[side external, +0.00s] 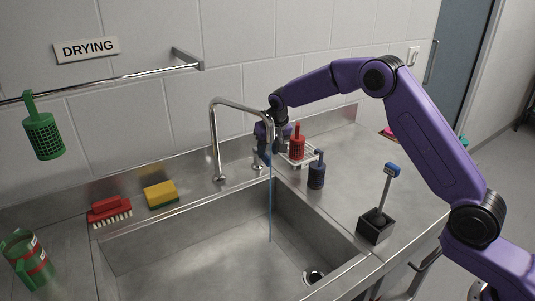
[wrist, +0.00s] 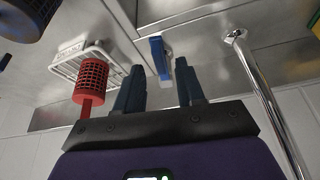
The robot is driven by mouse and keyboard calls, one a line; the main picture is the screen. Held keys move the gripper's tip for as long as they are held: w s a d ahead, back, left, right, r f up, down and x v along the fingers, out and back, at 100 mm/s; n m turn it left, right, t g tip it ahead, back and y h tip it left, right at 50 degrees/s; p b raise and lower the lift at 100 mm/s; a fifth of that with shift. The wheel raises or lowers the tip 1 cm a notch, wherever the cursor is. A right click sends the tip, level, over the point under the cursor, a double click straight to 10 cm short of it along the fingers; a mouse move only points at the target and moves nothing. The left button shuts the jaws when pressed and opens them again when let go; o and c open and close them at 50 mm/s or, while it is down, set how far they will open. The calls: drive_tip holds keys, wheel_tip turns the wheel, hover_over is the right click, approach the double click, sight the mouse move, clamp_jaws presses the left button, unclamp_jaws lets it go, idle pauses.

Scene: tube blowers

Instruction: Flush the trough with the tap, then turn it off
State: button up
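The steel trough (side external: 190,262) is sunk into the counter. The arched tap (side external: 213,140) stands behind it, and a thin blue stream of water (side external: 270,205) falls from its spout into the trough. The tap's pipe also shows in the wrist view (wrist: 268,105). A blue lever (wrist: 160,58) lies just beyond and between my fingertips in the wrist view. My gripper (wrist: 160,78) is open, its two dark fingers apart, with nothing visibly clamped. In the side view my gripper is behind the spout, partly hidden by it.
A red mesh cup (side external: 297,147) sits in a white rack (side external: 300,160) close to my gripper, with a dark blue cup (side external: 316,175) beside it. A brush in a black holder (side external: 375,226) stands right. A drain (side external: 313,276) is in the trough floor.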

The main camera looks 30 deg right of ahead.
drive_tip(key=shift+x, duration=1.15)
clamp_jaws()
drive_tip(key=shift+d, duration=0.1)
drive_tip(key=shift+s+d+n+y, duration=0.1)
drive_tip(key=shift+d+n+y, duration=0.3)
drive_tip(key=shift+d+n, duration=0.5)
drive_tip(key=shift+a, duration=0.15)
unclamp_jaws()
